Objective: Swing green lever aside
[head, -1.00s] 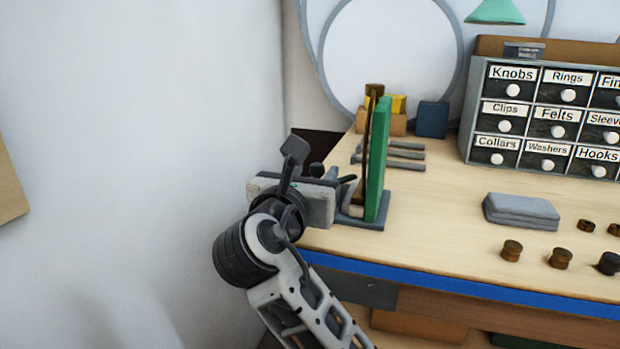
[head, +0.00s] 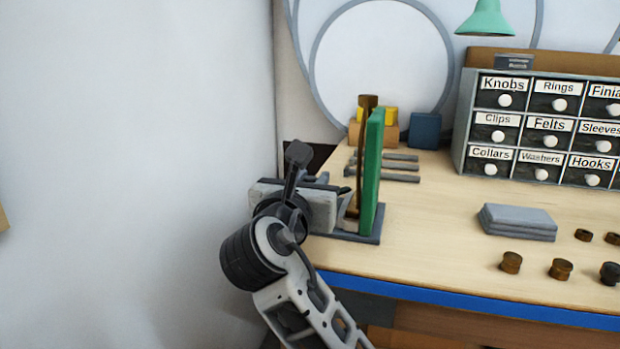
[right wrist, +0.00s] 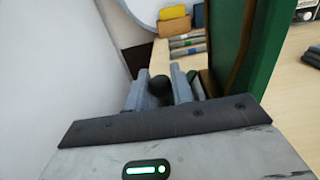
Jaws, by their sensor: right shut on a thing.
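A tall green upright panel (head: 372,170) stands on a grey base (head: 368,237) at the bench's left end. It fills the right side of the right wrist view (right wrist: 280,50). My right gripper (head: 345,205) is just left of the panel. In the right wrist view its fingers (right wrist: 158,92) are shut on a dark round knob (right wrist: 158,88). My left gripper is not in view.
Grey bars (head: 388,167) lie behind the panel, near yellow and blue blocks. A labelled drawer cabinet (head: 545,128) stands at the back right. A grey stack (head: 518,221) and several small brown pieces lie to the right. A white wall (head: 130,170) is close on the left.

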